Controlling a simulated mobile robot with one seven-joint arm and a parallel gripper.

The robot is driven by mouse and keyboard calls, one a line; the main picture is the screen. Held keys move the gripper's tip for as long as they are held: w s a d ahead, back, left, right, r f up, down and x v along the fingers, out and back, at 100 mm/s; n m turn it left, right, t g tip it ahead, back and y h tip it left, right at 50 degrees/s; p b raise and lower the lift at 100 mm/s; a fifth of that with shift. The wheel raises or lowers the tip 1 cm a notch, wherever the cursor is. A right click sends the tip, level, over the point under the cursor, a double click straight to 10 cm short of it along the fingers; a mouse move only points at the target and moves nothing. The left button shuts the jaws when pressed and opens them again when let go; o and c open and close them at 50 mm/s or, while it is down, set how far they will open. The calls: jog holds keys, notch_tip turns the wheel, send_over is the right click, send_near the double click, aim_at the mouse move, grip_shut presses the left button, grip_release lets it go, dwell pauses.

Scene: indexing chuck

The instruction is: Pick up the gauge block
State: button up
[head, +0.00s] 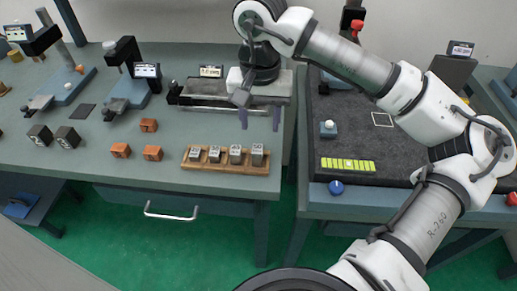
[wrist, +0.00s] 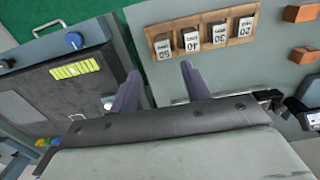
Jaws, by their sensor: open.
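Several grey gauge blocks with printed labels stand in a row in a wooden rack (head: 225,168) on the front of the left bench. The rightmost block (head: 257,155) in the head view is the tallest. In the wrist view, a block marked 50 (wrist: 163,49) is at the left end, with one marked 40 (wrist: 190,41) and one marked 30 (wrist: 219,34) beside it. My gripper (head: 260,119) is open and empty, behind and above the right end of the rack. Its two fingers also show in the wrist view (wrist: 160,75), apart from the blocks.
Orange blocks (head: 153,153) and dark cubes (head: 67,137) lie left of the rack. A flat metal fixture (head: 215,88) is behind it. A gap separates the left bench from the right bench, which has a dark mat (head: 385,150) and a yellow-green strip (head: 348,164).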

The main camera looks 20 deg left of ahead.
aim_at(257, 148)
notch_tip(257, 148, down, 5)
jog(key=shift+r+p, duration=0.2)
jog(key=shift+p, duration=0.1)
jog(key=shift+s+a+f+p, duration=0.15)
jog(key=shift+f+p, duration=0.45)
jog(key=shift+f, duration=0.75)
jog(key=shift+a+f+p, duration=0.1)
jog(key=shift+f+p, duration=0.45)
jog(key=shift+f, duration=0.75)
grip_shut()
